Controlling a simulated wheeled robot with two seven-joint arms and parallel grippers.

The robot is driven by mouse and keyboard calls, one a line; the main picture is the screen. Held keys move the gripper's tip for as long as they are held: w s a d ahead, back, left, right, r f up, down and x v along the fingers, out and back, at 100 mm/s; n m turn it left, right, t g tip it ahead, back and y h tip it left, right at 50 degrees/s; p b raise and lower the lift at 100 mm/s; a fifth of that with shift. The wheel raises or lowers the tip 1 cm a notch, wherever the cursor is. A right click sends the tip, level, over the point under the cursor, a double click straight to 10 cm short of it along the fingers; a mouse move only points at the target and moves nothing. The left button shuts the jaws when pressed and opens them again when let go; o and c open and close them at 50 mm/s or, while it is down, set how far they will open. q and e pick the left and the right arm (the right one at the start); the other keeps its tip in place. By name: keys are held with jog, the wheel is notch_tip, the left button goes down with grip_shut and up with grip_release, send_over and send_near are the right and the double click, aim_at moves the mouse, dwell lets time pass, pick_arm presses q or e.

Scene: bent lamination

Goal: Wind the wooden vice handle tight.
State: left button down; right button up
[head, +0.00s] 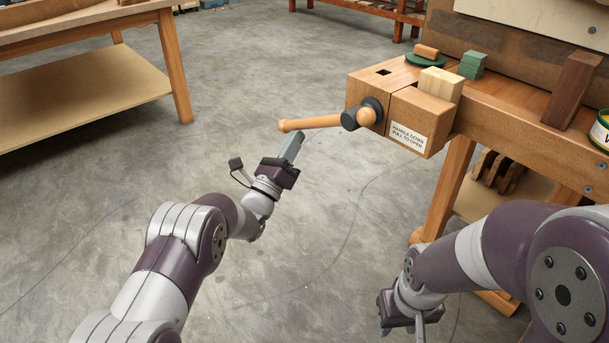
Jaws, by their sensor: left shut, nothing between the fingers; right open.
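The wooden vice handle (315,123) sticks out to the left from the dark hub (365,113) on the front of the vice (418,106). It lies close to level, with a round knob at its left end. A label on the vice jaw reads "HANDLE DOWN PULL TO OPEN". A pale laminated wood block (441,83) sits at the top of the vice. My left gripper (294,143) is shut and empty, just below the handle near its knob end; I cannot tell whether it touches. My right gripper (418,333) is open, low at the bottom, partly cut off by the frame.
Another table (75,25) stands at upper left. The floor between is clear.

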pick_arm(q)
notch_tip(320, 180, up, 17)
jog(key=w+a+m+g+h+b, duration=0.1)
jog(key=m+g+h, duration=0.3)
jog(key=m, duration=0.6)
jog(key=w+m+g+h+b, duration=0.1)
jog(key=m+g+h+b, duration=0.3)
jog(key=m+g, duration=0.3)
jog(key=shift+w+a+m+h, duration=0.3)
jog(key=shift+a+m, duration=0.1)
jog(key=shift+m, duration=1.2)
jog(key=shift+g, duration=0.4)
